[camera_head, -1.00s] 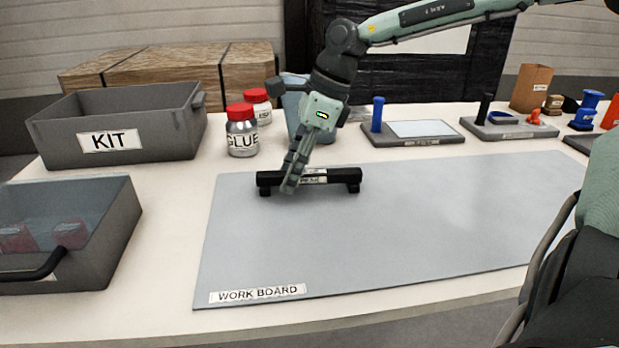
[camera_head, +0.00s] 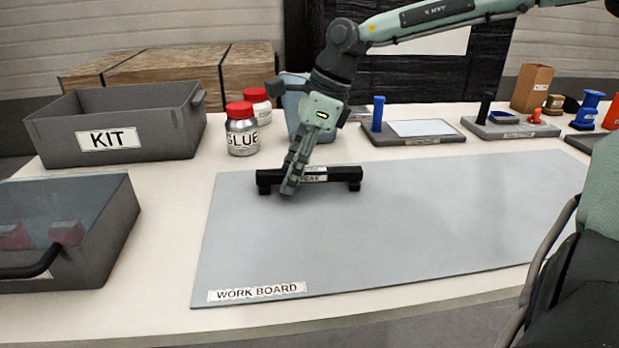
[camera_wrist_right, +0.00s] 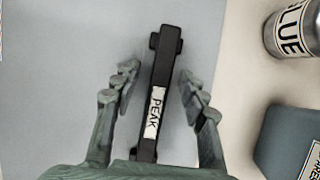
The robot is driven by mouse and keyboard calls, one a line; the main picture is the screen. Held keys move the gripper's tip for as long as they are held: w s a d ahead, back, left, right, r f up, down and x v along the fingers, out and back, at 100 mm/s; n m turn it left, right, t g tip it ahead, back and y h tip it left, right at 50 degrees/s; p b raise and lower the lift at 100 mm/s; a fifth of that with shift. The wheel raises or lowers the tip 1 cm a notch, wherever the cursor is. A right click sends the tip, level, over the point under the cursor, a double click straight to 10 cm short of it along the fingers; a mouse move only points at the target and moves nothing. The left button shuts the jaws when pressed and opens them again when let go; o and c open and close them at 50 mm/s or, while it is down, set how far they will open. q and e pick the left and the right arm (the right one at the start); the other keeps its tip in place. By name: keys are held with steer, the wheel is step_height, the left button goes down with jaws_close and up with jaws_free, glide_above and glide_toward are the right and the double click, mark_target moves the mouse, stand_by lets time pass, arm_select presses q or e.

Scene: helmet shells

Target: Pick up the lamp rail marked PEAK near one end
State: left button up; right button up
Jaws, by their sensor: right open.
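The black lamp rail (camera_head: 338,174) lies on the work board with short feet at its ends. It carries a white PEAK label, which reads clearly in the right wrist view (camera_wrist_right: 154,112). My right gripper (camera_head: 289,188) points down over the left part of the rail and hides some of it. In the right wrist view my right gripper (camera_wrist_right: 157,82) is open, with one finger on each side of the rail and gaps between. My left gripper is not in view.
The grey work board (camera_head: 400,235) is otherwise clear. Trays (camera_head: 410,140) line the back right.

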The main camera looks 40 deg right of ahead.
steer(key=shift+c, duration=0.6)
jaws_close()
